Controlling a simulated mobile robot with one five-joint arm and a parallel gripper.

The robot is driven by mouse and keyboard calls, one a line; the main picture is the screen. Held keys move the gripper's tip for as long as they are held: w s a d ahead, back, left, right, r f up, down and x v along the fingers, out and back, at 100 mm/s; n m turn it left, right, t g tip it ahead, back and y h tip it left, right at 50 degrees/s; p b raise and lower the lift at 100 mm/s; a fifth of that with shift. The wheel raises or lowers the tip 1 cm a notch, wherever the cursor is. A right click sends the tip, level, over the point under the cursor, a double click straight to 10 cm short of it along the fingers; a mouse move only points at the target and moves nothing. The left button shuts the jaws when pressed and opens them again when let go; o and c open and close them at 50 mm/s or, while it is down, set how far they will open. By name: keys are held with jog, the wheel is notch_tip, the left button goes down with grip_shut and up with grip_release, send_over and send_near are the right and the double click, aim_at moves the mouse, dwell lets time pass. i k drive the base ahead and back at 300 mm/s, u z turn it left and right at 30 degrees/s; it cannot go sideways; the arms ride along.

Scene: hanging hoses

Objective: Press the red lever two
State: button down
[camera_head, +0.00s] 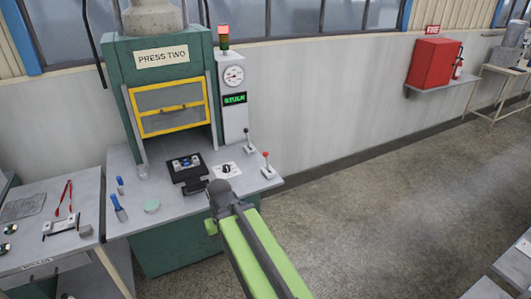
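The press labelled "PRESS TWO" (161,57) is a green machine with a yellow-framed guard (170,106) in front of its opening. A red-knobbed lever (267,166) stands upright at the right front corner of its table. A second lever (248,140) with a dark knob stands behind it, to the left. My green arm reaches up from the bottom, and my gripper (221,191) is at the table's front edge, left of the red-knobbed lever and apart from it. Its fingers are too small and dark to tell open from shut.
A dark mould (185,168) lies on the press table, left of a dial switch (226,169). A blue-handled tool (119,208) and a green disc (152,206) lie further left. A side table (30,250) holds red-handled tongs (64,198). The floor (390,200) to the right is clear.

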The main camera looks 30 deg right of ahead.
aim_at(266, 154)
jog(key=z, duration=0.7)
jog(key=i, duration=1.5)
jog(key=u, duration=2.1)
jog(key=i, duration=0.55)
jog(key=z, duration=0.1)
jog(key=k, duration=0.6)
jog(key=z, duration=0.1)
